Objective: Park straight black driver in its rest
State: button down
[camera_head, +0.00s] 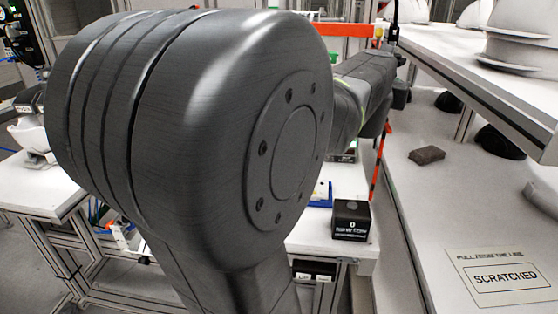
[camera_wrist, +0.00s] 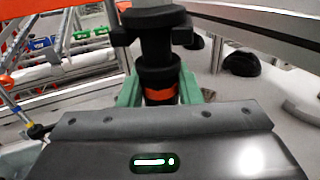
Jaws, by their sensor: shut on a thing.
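My gripper (camera_wrist: 160,90) shows in the wrist view, its two green fingers shut on the black driver (camera_wrist: 158,73). The driver has a dark round body with an orange band between the fingers. A wide black flanged piece shows directly above it at the top of the view; I cannot tell whether it belongs to the driver. In the head view my own dark arm fills the middle, and the fingers cannot be made out clearly. I cannot identify the driver's rest in either view.
In the head view a grey bench (camera_head: 440,200) at right holds a dark block (camera_head: 427,155) and a SCRATCHED label (camera_head: 505,277). A shelf (camera_head: 480,62) with white helmet shells overhangs it. A black box (camera_head: 351,220) stands on a white table. Dark round shells show in the wrist view (camera_wrist: 241,64).

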jog(key=shift+c, duration=1)
grip_release()
jog(key=p+v, duration=0.2)
jog(key=v, duration=0.9)
jog(key=b+x, duration=0.2)
jog(key=x, duration=0.8)
jog(key=shift+w+d, duration=0.15)
jog(key=shift+w, duration=0.05)
jog(key=shift+s, duration=0.15)
